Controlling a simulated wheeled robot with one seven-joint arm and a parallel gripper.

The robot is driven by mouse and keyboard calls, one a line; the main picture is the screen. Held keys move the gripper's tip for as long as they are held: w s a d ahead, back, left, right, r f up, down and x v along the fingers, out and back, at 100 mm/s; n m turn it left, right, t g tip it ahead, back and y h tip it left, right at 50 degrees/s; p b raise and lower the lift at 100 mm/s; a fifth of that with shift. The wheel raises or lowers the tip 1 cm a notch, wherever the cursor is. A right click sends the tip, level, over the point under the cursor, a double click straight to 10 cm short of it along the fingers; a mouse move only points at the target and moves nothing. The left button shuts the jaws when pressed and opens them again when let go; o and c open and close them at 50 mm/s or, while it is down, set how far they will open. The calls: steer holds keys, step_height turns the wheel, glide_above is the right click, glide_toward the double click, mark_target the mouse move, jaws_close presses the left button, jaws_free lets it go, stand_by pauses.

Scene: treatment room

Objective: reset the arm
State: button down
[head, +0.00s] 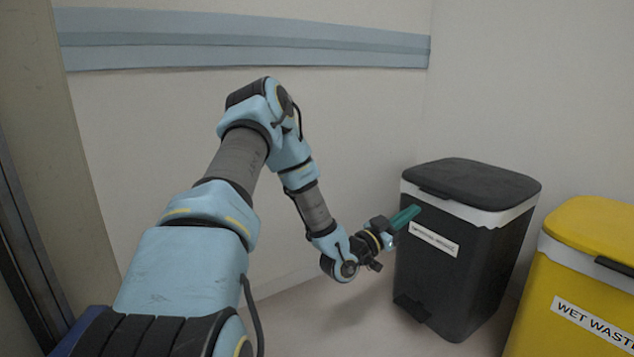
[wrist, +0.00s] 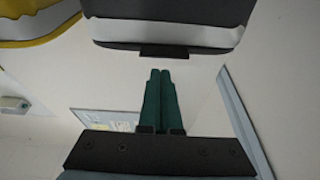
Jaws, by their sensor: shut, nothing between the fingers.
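My arm reaches out from the lower left of the head view and bends down to the right. My gripper (head: 411,213) has green fingers that are pressed together with nothing between them. In the head view its fingertips are in front of the upper front of a dark bin, above the bin's label. I cannot tell whether they touch it. In the wrist view the closed gripper (wrist: 161,76) points up toward the dark bin's white rim and dark tab.
The dark bin (head: 440,285) has a closed black lid and a foot pedal. A yellow bin (head: 545,305) labelled "WET WASTE" stands to its right. A wall with a blue rail (head: 250,42) is behind my arm. Bare floor shows left of the dark bin.

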steer(key=a+r+n+g+y+p, duration=0.1)
steer(key=a+r+n+y+p, duration=0.15)
steer(key=a+y, duration=0.6)
steer(key=a+r+n+g+y+p, duration=0.1)
steer(key=a+n+g+y+p, duration=0.15)
steer(key=a+y, duration=0.65)
steer(key=s+a+r+n+g+y+p, duration=0.1)
steer(key=s+a+r+n+g+p, duration=0.2)
steer(key=s+a, duration=0.6)
steer(key=s+a+r+n+g+p, duration=0.2)
steer(key=s+a+r+n, duration=0.3)
steer(key=s+a, duration=0.4)
step_height(320, 180, up, 37)
steer(key=m+p, duration=0.1)
steer(key=p, duration=3.6)
steer(key=shift+w+d, duration=0.15)
steer(key=shift+d, duration=0.1)
steer(key=shift+r, duration=0.1)
